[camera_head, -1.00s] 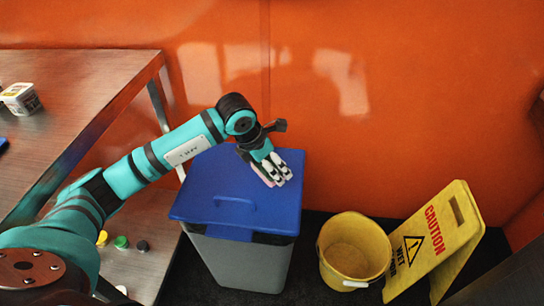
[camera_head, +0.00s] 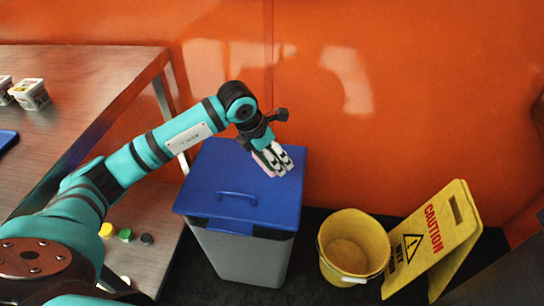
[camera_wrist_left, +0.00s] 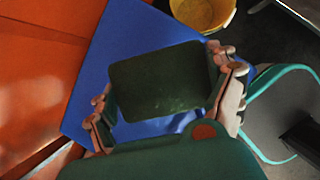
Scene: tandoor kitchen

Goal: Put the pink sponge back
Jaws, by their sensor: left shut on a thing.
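My left gripper (camera_head: 275,160) is shut on the pink sponge (camera_head: 263,166), whose pink edge shows by the fingers. In the left wrist view the sponge (camera_wrist_left: 160,82) shows a dark green face between the two fingers. The gripper is over the back right part of the blue lid (camera_head: 215,180) of a grey bin (camera_head: 240,257); the lid also shows behind the sponge in the left wrist view (camera_wrist_left: 97,75). I cannot tell how high the sponge is above the lid. My right gripper is not in view.
A yellow bucket (camera_head: 329,262) stands on the floor right of the bin, beside a yellow caution sign (camera_head: 440,235). A metal table (camera_head: 85,85) with white tubs (camera_head: 31,95) is at the left. Several small lidded items (camera_head: 126,235) sit on its lower shelf. An orange wall (camera_head: 420,100) closes the back.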

